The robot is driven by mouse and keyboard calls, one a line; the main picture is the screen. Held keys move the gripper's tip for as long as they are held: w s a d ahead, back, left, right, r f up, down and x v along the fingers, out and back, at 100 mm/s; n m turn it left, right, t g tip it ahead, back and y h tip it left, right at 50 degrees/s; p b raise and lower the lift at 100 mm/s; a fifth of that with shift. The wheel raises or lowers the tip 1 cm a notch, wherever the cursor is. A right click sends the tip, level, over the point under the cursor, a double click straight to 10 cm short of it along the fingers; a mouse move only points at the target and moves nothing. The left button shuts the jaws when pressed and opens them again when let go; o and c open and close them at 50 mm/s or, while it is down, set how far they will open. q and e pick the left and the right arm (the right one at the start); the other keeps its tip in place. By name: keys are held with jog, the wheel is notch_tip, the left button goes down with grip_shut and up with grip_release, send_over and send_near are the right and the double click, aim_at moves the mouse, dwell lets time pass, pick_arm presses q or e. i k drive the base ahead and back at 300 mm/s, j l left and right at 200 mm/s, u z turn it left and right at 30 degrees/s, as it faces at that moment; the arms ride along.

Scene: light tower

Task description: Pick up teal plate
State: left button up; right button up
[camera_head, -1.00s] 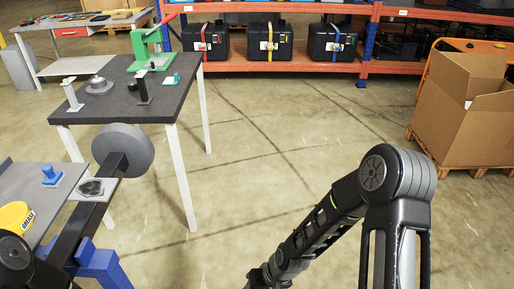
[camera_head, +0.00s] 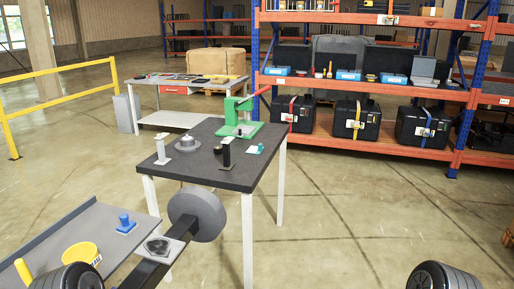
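A small teal piece (camera_head: 260,147) stands near the right edge of the dark table (camera_head: 205,172), beside a small white piece. It is too small to tell whether it is a plate lying flat or tilted. Neither of my grippers is in view. Only a rounded black part of my arm shows at the bottom left and another at the bottom right.
The dark table also holds a green press (camera_head: 238,118), a round grey part (camera_head: 187,143), a black post (camera_head: 226,153) and a white post (camera_head: 161,149). Shelving (camera_head: 390,150) stands behind. Floor right of the table is clear.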

aim_at(255, 150)
jog(key=i+l+u, duration=0.1)
jog(key=i+l, duration=0.35)
jog(key=i+l+u, duration=0.1)
jog(key=i+l, duration=0.4)
jog(key=i, duration=0.15)
jog(key=i+l+u, duration=0.1)
jog(key=i+l, duration=0.45)
jog(key=i+l+u, duration=0.1)
jog(key=i+l, duration=0.4)
jog(key=i+l+u, duration=0.1)
jog(key=i+l, duration=0.35)
jog(key=l, duration=0.25)
jog(key=i+l, duration=0.5)
jog(key=l, duration=0.15)
jog(key=u, duration=0.05)
